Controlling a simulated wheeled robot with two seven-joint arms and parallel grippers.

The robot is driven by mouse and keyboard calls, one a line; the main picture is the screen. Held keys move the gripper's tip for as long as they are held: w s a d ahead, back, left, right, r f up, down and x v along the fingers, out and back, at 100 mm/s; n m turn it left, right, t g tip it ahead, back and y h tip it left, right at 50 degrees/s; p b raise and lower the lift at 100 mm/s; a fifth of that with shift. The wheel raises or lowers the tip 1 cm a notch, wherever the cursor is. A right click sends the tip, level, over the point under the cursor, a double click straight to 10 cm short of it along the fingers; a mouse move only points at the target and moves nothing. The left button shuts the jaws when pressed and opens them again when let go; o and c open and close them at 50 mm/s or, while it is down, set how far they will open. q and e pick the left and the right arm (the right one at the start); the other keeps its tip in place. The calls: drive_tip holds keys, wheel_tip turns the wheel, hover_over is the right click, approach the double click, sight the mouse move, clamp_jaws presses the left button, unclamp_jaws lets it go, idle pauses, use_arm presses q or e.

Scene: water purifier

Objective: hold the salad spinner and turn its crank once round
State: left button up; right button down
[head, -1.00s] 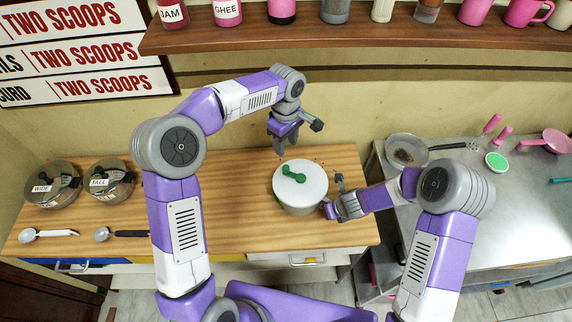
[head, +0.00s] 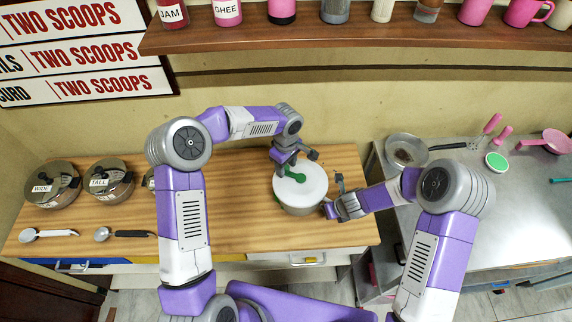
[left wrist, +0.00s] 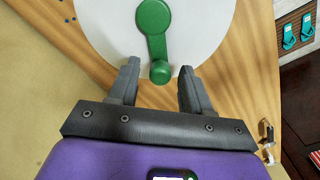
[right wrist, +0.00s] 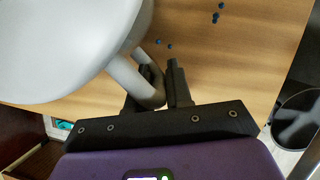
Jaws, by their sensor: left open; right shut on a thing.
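The salad spinner (head: 306,197) stands upright on the wooden counter, with a white lid and a green crank (head: 299,179) on top. In the left wrist view the crank's wide hub (left wrist: 153,17) is at the lid's centre and its small end knob (left wrist: 160,72) points towards me. My left gripper (head: 286,168) is over the lid, open, with its fingertips on either side of the knob; contact is not clear. My right gripper (head: 330,210) is at the spinner's right side. In the right wrist view its fingers are shut on the grey loop handle (right wrist: 148,92).
Pots (head: 52,185) and measuring spoons lie on the counter's left. Small dark beads (right wrist: 217,14) lie near the spinner. A pan (head: 406,150) and pink utensils are on the metal table at right. A shelf (head: 350,38) with jars runs above.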

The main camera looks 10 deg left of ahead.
use_arm(q)
drive_tip(key=shift+c, duration=0.3)
clamp_jaws()
drive_tip(key=shift+w+m, duration=0.1)
drive_tip(key=shift+m, duration=0.2)
